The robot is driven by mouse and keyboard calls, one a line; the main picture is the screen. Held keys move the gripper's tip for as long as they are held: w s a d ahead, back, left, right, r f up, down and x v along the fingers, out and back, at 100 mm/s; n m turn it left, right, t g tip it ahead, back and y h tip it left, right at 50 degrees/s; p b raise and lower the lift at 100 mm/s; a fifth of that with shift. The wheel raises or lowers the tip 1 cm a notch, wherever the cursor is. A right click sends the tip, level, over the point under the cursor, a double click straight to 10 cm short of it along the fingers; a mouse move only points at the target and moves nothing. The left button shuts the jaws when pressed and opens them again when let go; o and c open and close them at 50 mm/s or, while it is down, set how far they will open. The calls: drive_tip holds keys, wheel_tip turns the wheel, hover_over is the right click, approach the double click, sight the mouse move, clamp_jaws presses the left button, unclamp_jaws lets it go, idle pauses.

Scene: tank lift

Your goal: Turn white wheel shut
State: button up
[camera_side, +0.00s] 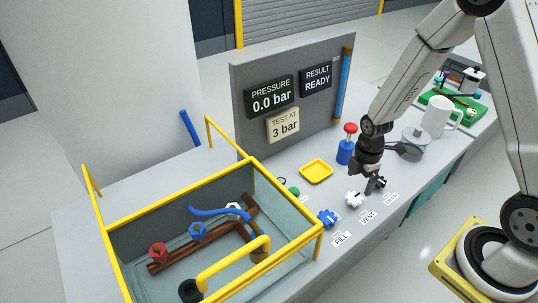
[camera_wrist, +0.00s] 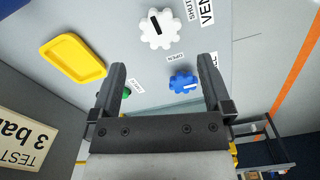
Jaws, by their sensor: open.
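The white wheel (camera_side: 354,198) is a lobed knob on the grey bench top by the VENT label. In the wrist view the white wheel (camera_wrist: 168,38) has a black bar mark on top, with SHUT and OPEN labels beside it. The bar does not clearly line up with either label. My gripper (camera_side: 375,186) is just right of the wheel in the side view, above the bench.
A blue wheel (camera_side: 327,217) by the FILL label is close to the white one. A yellow tray (camera_side: 316,172) and a blue bottle with red top (camera_side: 345,152) stand behind. A yellow-railed tank (camera_side: 320,243) is at left. The panel (camera_side: 272,92) reads 0.0 bar, READY.

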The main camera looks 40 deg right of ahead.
sight(355, 196)
drive_tip(key=shift+f, duration=3.35)
drive_tip(key=shift+c, duration=0.2)
drive_tip(key=c, duration=1.2)
drive_tip(key=shift+o, duration=0.2)
